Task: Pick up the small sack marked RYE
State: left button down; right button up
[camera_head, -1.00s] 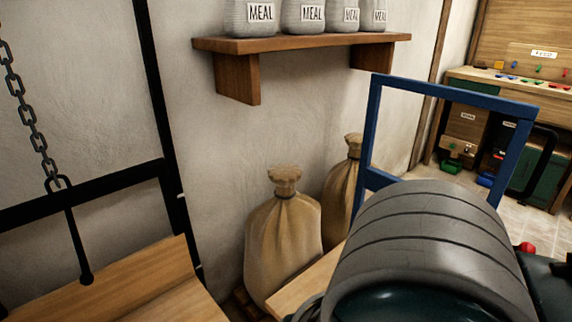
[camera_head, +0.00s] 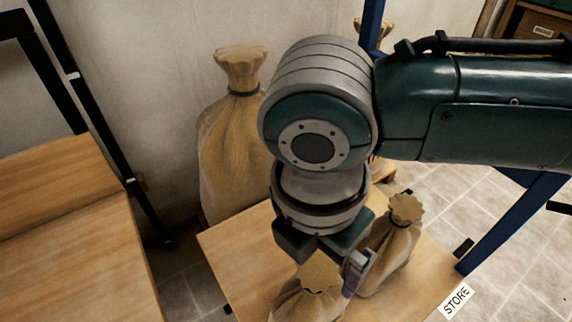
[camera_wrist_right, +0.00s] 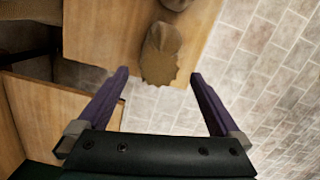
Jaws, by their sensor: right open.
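Two small tan sacks stand on a wooden platform (camera_head: 235,248). The nearer small sack (camera_head: 300,302) is partly cut off by the bottom edge of the head view, and the other small sack (camera_head: 392,248) stands behind it to the right. No RYE mark shows on either visible side. My right gripper (camera_head: 325,274) points down over the nearer sack. In the right wrist view the gripper (camera_wrist_right: 160,77) is open, with a sack's frilled top (camera_wrist_right: 160,52) in line between its purple fingers; whether they touch it I cannot tell. My left gripper is out of view.
A large tied sack (camera_head: 235,140) stands by the wall behind the platform, and another (camera_head: 377,32) is mostly hidden by my right arm. A STORE label (camera_head: 456,300) marks the platform's right edge. A wooden bench (camera_head: 85,250) is at left.

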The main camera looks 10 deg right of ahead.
aim_at(315, 271)
jog(key=shift+f, duration=0.9)
notch_tip(315, 271, down, 6)
jog(key=b, duration=0.3)
jog(key=shift+d+r+b, duration=0.15)
jog(key=shift+r+b, duration=0.1)
jog(key=shift+b, duration=0.1)
jog(key=shift+r, duration=0.1)
jog(key=shift+w, duration=0.1)
jog(key=shift+c, duration=1.4)
grip_shut()
jog(key=shift+r, duration=0.1)
